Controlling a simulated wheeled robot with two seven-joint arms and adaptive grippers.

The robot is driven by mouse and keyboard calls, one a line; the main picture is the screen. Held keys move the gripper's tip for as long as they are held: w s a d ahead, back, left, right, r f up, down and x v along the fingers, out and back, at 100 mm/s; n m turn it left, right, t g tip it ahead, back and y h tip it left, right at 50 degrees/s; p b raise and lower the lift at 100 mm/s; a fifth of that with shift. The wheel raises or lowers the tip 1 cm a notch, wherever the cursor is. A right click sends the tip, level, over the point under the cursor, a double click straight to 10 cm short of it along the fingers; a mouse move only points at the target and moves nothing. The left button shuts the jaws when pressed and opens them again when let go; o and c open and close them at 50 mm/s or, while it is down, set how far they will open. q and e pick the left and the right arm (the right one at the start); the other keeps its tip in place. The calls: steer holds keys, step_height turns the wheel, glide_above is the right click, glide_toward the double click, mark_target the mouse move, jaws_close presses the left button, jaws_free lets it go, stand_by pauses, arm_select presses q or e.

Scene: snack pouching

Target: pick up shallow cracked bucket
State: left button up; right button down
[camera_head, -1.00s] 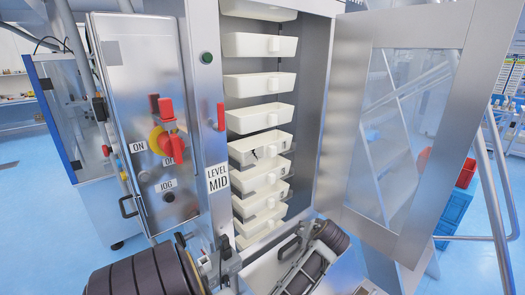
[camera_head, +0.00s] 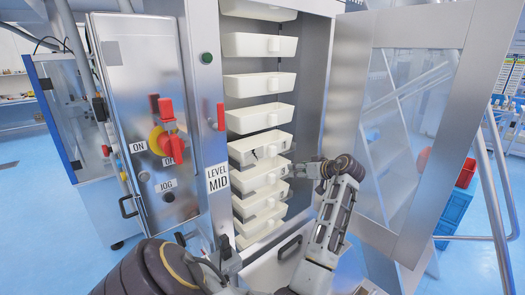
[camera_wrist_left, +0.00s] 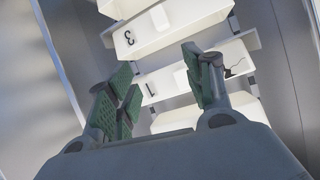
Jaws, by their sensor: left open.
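The cracked bucket (camera_head: 240,153) is a white tray-like bucket in the middle of the cabinet's stack. A dark crack shows on the left of its front in the head view. In the left wrist view the same bucket (camera_wrist_left: 174,84) has a "1" on it and the crack at its right side. My left gripper (camera_head: 296,170) is open and empty at the right side of the stack, near the cracked bucket's lower right and the bucket beneath it. In the left wrist view its green-padded fingers (camera_wrist_left: 160,78) are spread in front of the bucket, with no clear grip. My right gripper is out of view.
Several white buckets (camera_head: 260,86) are stacked above and below. The cabinet's open glass door (camera_head: 405,130) stands to the right of my arm. A control panel (camera_head: 150,110) with a red switch and a "LEVEL MID" label (camera_head: 217,178) are on the left.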

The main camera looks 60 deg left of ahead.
arm_select(q)
step_height(320, 180, up, 7)
steer(key=a+n+g, duration=0.1)
steer(key=n, duration=0.1)
steer(key=shift+w+a+n+g+y, duration=0.2)
steer(key=shift+a+n+g+y, duration=0.1)
steer(key=shift+n, duration=0.1)
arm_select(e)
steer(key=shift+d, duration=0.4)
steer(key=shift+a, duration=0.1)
